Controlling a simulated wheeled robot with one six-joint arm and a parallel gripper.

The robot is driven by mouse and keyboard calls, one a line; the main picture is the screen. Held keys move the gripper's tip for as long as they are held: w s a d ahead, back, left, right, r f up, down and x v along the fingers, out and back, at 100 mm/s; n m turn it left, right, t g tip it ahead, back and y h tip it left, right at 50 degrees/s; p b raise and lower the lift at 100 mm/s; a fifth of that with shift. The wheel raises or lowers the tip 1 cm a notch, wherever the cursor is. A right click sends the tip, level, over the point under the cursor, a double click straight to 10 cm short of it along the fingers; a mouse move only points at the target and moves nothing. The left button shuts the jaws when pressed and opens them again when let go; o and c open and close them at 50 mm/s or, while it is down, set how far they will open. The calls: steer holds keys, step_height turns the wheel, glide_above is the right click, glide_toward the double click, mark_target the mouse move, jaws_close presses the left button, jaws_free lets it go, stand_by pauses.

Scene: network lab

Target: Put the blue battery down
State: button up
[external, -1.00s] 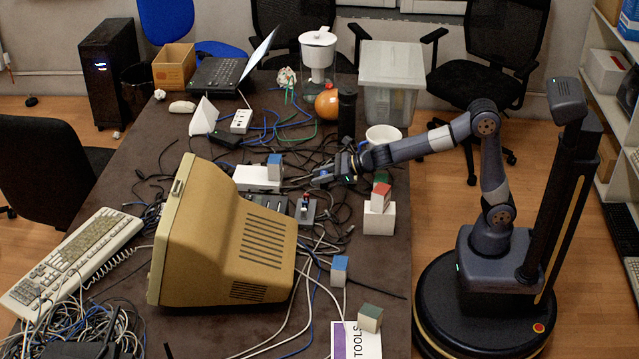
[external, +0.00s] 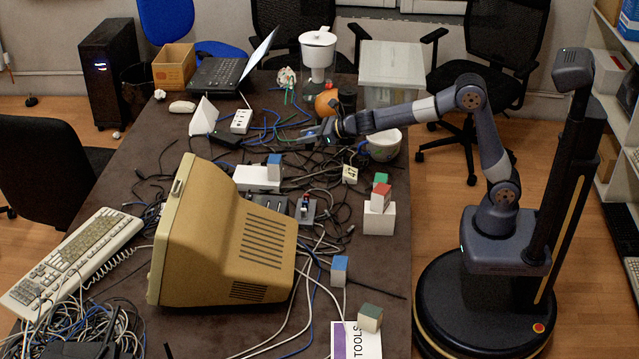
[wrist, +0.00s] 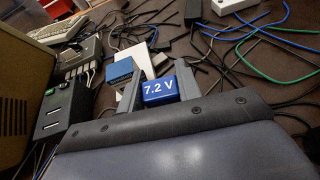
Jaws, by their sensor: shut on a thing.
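The blue battery (wrist: 159,89), marked "7.2 V", sits between the two fingers of my gripper (wrist: 158,92) in the wrist view. The fingers are shut on it. In the external view my gripper (external: 322,131) is over the cable-strewn middle of the dark table (external: 225,130), and appears raised above it. The battery is small and hard to make out there. Its underside is hidden in both views.
Blue-topped cube (external: 274,167) stands on a white box (external: 256,179). The beige monitor (external: 225,235) is nearer. Cables cover much of the table.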

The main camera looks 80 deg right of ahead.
steer(key=w+d+m+h+p, duration=0.1)
steer(key=w+d+m+h, duration=0.3)
steer(key=d, duration=1.1)
steer(key=shift+n+g+y, duration=0.3)
steer(key=shift+n+g, duration=0.1)
steer(key=f+b, duration=0.5)
steer(key=f, duration=0.2)
steer(key=f+b, duration=0.3)
steer(key=shift+w+d+f+b, duration=0.15)
steer(key=shift+w+d+b, duration=0.05)
steer(key=shift+w+b, duration=0.15)
steer(key=shift+f, duration=0.15)
steer(key=o, duration=1)
